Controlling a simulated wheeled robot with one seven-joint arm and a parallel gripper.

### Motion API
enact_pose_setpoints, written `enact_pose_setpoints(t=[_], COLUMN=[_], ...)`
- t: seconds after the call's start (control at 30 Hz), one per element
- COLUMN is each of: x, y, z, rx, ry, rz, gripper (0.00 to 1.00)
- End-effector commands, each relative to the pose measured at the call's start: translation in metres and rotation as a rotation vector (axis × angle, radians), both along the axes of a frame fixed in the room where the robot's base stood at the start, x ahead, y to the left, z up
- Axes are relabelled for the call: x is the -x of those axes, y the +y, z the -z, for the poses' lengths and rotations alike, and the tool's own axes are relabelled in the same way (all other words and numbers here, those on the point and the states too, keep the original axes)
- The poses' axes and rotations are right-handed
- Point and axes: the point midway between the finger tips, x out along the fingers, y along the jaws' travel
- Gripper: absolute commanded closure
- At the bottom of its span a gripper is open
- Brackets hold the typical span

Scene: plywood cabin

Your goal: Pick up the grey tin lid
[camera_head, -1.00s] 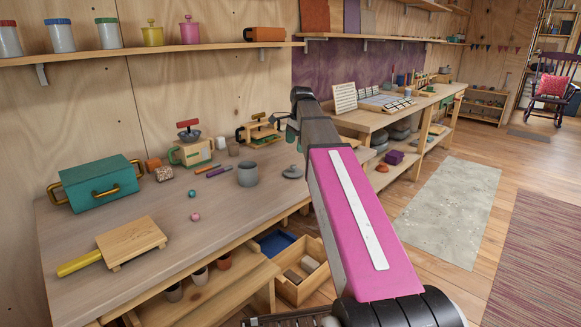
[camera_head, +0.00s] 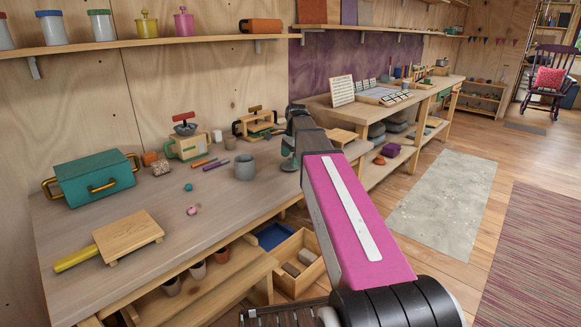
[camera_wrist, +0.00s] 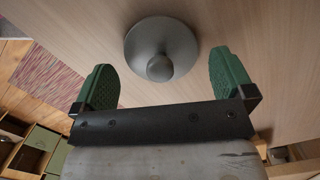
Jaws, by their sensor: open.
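The grey tin lid (camera_wrist: 160,46) is a round disc with a knob, lying on the table in the wrist view. My gripper (camera_wrist: 163,78) is open, its two green fingers spread to the left and right of the lid, with the lid slightly beyond the fingertips near the top of the picture. In the head view my gripper (camera_head: 290,158) is over the right part of the table (camera_head: 130,277), just right of a grey tin (camera_head: 245,167). The lid is hidden behind my arm there.
A teal box (camera_head: 95,180), a wooden board (camera_head: 128,236) and small balls stand on the left of the table. A green machine (camera_head: 186,145) and a wooden press (camera_head: 256,124) are at the back.

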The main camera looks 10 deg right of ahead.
Motion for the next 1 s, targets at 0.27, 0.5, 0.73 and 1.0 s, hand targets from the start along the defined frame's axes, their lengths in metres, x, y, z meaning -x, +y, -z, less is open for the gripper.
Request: enact_pose_setpoints(t=[0.27,0.5,0.73,1.0], x=[0.0,0.0,0.0,0.0], y=[0.002,0.002,0.002,0.002], z=[0.018,0.018,0.017,0.013], rx=[0.0,0.0,0.0,0.0], ry=[-0.001,0.0,0.0,-0.001], rz=[0.0,0.0,0.0,0.0], gripper=[0.0,0.39,0.4,0.4])
